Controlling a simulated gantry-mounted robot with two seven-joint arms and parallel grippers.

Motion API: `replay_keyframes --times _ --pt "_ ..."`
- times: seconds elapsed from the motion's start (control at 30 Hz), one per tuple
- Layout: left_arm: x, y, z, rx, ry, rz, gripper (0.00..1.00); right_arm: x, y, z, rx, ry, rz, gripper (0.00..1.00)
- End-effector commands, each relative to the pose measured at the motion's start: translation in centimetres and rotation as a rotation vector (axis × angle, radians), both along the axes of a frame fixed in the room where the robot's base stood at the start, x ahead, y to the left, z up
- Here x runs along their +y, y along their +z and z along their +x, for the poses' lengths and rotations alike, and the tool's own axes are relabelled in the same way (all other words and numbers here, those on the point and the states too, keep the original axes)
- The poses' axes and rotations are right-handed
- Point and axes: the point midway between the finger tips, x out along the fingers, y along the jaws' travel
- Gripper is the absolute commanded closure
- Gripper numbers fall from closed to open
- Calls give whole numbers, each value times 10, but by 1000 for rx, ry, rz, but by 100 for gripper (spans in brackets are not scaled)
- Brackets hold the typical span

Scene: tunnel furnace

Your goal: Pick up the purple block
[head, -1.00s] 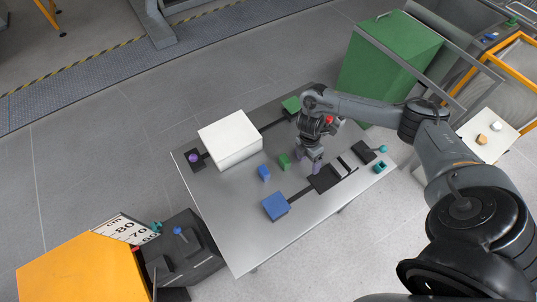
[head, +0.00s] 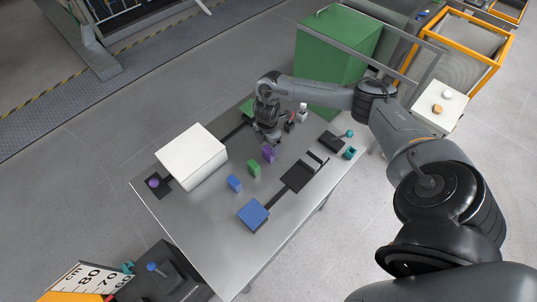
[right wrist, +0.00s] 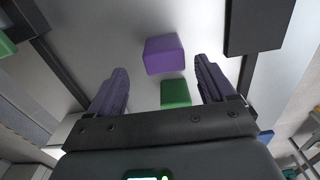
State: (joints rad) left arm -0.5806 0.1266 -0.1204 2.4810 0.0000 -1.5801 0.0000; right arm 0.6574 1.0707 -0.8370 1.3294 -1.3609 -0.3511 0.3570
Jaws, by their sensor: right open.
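The purple block (head: 268,153) stands on the grey table, at the end of a row with a green block (head: 253,168) and a blue block (head: 234,183). My right gripper (head: 270,139) is just behind the purple block in the head view, open and empty. In the right wrist view its two purple fingers (right wrist: 161,68) are spread wide. The purple block (right wrist: 163,54) shows near the fingertips, between their lines, and the green block (right wrist: 175,93) shows between the fingers. I cannot tell the exact height gap. My left gripper is not in view.
A white box (head: 190,157) stands left of the row, by a dark pad with a purple ball (head: 153,182). A blue box (head: 253,215) and a dark tray (head: 297,177) lie in front. A green cabinet (head: 335,60) stands behind the table. Small red and white items are behind my gripper.

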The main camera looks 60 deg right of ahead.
Motion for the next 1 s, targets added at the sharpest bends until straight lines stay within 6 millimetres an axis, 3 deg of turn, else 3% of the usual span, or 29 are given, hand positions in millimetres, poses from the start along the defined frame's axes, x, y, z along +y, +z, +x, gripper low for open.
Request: replay_keyframes --times 0.3,0.63,1.0 --pt "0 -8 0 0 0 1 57 0 -39 -6 3 1 1 17" --pt "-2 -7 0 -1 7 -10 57 0 -43 -6 1 2 -1 17" --pt "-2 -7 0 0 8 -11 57 0 -43 -6 1 1 -1 74"
